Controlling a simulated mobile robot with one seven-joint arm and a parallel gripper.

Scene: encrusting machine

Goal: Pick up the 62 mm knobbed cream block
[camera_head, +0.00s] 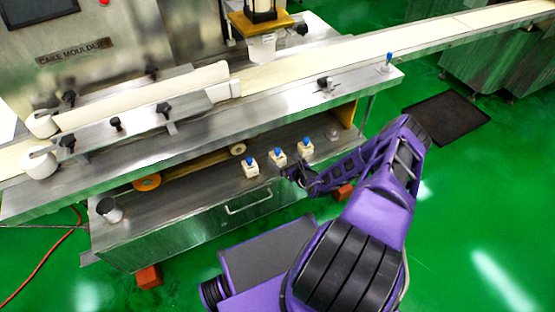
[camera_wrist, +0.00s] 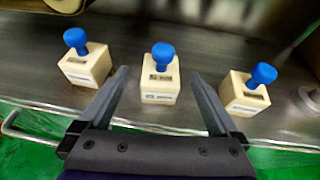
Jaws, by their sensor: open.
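Three cream blocks with blue knobs stand in a row on the steel lower shelf: a left block (camera_head: 250,170) (camera_wrist: 85,68), a middle block (camera_head: 277,160) (camera_wrist: 160,92) and a right block (camera_head: 306,150) (camera_wrist: 242,97). Each has a small dark label on it, too small to read, so I cannot tell which one is 62 mm. My gripper (camera_head: 294,174) (camera_wrist: 160,76) is open and empty. In the wrist view its fingers point toward the row, with the middle block between the fingertips. I cannot tell whether they touch it.
Another blue-knobbed piece (camera_head: 389,64) stands on the upper machine ledge. The conveyor (camera_head: 330,62) and machine edge overhang the back of the shelf (camera_head: 190,200). A drawer handle (camera_head: 249,203) is on the shelf's front. A dark mat (camera_head: 445,120) lies on the green floor.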

